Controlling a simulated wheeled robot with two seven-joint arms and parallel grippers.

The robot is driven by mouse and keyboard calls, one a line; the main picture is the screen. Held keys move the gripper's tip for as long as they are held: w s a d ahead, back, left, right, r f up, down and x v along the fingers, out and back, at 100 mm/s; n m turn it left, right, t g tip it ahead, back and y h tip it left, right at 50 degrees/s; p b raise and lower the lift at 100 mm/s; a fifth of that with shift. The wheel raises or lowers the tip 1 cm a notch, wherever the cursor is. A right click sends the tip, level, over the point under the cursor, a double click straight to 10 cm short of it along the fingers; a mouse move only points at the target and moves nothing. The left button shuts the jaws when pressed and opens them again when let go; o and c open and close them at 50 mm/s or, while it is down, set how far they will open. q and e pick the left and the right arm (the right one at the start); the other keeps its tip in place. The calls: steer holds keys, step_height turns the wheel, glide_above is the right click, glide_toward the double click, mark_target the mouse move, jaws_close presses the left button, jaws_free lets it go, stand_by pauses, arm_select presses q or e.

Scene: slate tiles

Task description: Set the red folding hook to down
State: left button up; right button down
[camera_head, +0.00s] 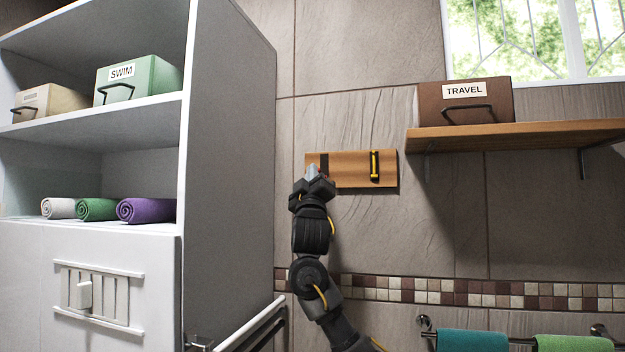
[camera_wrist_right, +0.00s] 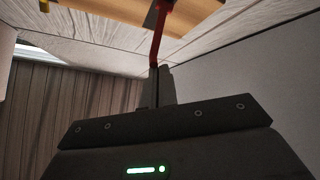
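The red folding hook (camera_wrist_right: 158,38) hangs from the wooden board in the right wrist view, a thin red bar running from its dark mount toward my fingertips. In the head view its dark mount (camera_head: 323,161) shows at the board's left part, and my gripper hides most of the hook. My right gripper (camera_head: 312,172) is at the board's left end. In the right wrist view its fingers (camera_wrist_right: 156,72) are together, with their tips at the hook's free end. I cannot tell whether they touch it. My left gripper is not in view.
The wooden board (camera_head: 350,180) on the tiled wall also carries a yellow hook (camera_head: 375,166). A wooden shelf (camera_head: 550,133) with a brown TRAVEL box (camera_head: 475,105) is to the right. A white cabinet (camera_head: 225,150) stands close on the left. Towels (camera_head: 472,341) hang low at right.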

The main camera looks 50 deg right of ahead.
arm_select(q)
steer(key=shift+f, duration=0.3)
arm_select(e)
steer(key=shift+f, duration=0.15)
